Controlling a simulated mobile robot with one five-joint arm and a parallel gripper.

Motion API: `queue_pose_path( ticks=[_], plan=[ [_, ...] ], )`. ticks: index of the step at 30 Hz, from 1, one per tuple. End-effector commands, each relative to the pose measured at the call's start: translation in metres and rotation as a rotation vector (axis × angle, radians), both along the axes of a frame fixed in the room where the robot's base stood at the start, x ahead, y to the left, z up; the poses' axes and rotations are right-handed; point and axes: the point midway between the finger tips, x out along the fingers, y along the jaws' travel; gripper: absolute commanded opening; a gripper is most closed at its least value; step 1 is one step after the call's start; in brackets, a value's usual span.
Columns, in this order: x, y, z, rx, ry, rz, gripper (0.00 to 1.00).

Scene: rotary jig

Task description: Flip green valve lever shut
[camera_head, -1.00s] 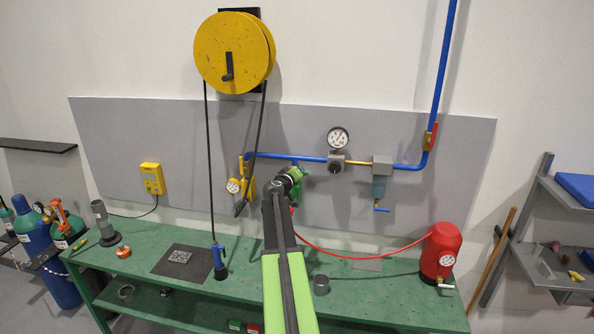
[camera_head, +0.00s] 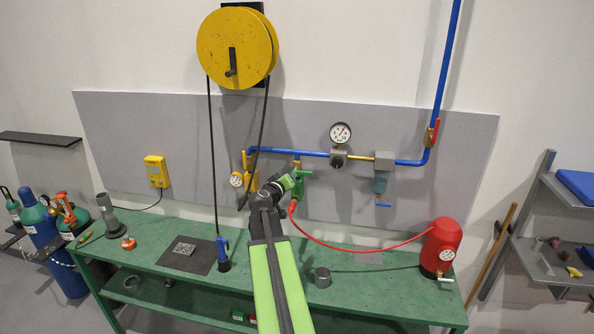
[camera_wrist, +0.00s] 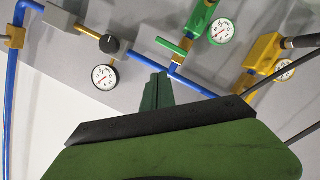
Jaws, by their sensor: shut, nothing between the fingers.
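The green valve (camera_head: 304,182) hangs below the blue wall pipe, with a red hose leaving its lower end. It also shows at the top of the wrist view (camera_wrist: 203,17), beside a round gauge. A short green bar (camera_wrist: 171,47) lies across the brass fitting between valve and pipe; it looks like the lever. My gripper (camera_head: 290,182) is just left of the valve in the head view and hides part of it. Its shut, empty fingers show in the wrist view (camera_wrist: 157,90), apart from the green bar. Contact cannot be told from the head view.
A yellow valve (camera_head: 248,175) with a gauge and black hose is close on the left. The regulator gauge (camera_head: 340,133) and filter (camera_head: 381,172) are to the right. The green bench (camera_head: 350,291) below carries a red tank (camera_head: 441,245) and a grey cup (camera_head: 322,277).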

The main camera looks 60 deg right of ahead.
Motion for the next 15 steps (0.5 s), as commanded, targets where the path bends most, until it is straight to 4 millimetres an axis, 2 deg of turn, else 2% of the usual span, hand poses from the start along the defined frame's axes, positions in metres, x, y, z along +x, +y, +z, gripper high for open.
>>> queue_pose_path(
  ticks=[1, 6, 15],
  plan=[
    [-0.004, 0.013, 0.004, 0.001, 0.000, 0.002, 0.00],
    [-0.009, 0.034, 0.008, 0.000, -0.001, 0.000, 0.00],
    [-0.010, 0.041, 0.008, 0.000, -0.001, 0.000, 0.00]
  ],
)
